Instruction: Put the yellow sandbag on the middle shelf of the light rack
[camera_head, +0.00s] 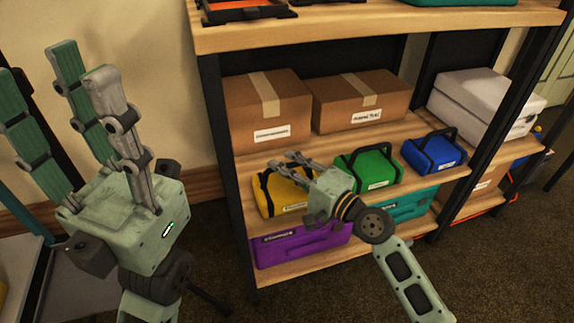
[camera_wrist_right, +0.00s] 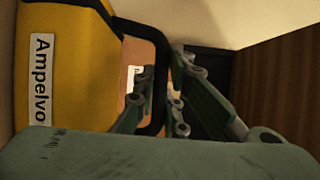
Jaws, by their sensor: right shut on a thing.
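The yellow sandbag (camera_head: 281,207) has a black handle and a white label. In the head view it is at the left front of the light rack's middle shelf (camera_head: 412,127), beside the left post. I cannot tell whether its base touches the board. My right gripper (camera_head: 290,160) is over it, shut on its black handle, and covers part of it. In the right wrist view the sandbag (camera_wrist_right: 75,75) is at the left, its label reading "Ampelvo", with the fingers (camera_wrist_right: 160,95) at the handle. My left gripper (camera_head: 80,90) is open and empty, fingers up, left of the rack.
A green bag (camera_head: 375,172) and a blue bag (camera_head: 436,155) stand to the right on the same shelf. Cardboard boxes (camera_head: 262,112) stand behind. The top shelf (camera_head: 370,30) overhangs.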

